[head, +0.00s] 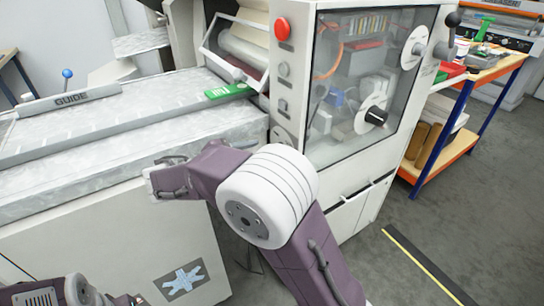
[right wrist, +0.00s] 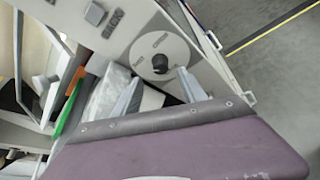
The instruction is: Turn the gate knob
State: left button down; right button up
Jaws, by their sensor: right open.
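The gate knob (right wrist: 160,63) is a black knob on a round pale grey dial with printed labels, at upper centre in the right wrist view. In the head view the dial (head: 281,135) is low on the machine's narrow front panel, partly hidden by my arm. My right gripper (right wrist: 158,77) is open, its two pale fingers apart and empty. In the right wrist view the knob appears between and just beyond the fingertips; I cannot tell if they touch the dial. The head view does not clearly show these fingers.
The machine carries a red button (head: 283,29), smaller knobs and a glazed side with another black knob (head: 376,115). A grey bed with a guide bar (head: 68,100) and a green box (head: 230,91) lies left. A shelf cart (head: 490,70) stands right, with clear floor nearby.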

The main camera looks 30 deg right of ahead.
jog(key=b+x, duration=0.1)
jog(key=x, duration=0.5)
jog(key=shift+d+f, duration=0.25)
jog(key=shift+d, duration=0.05)
jog(key=shift+w, duration=0.1)
jog(key=shift+c, duration=0.2)
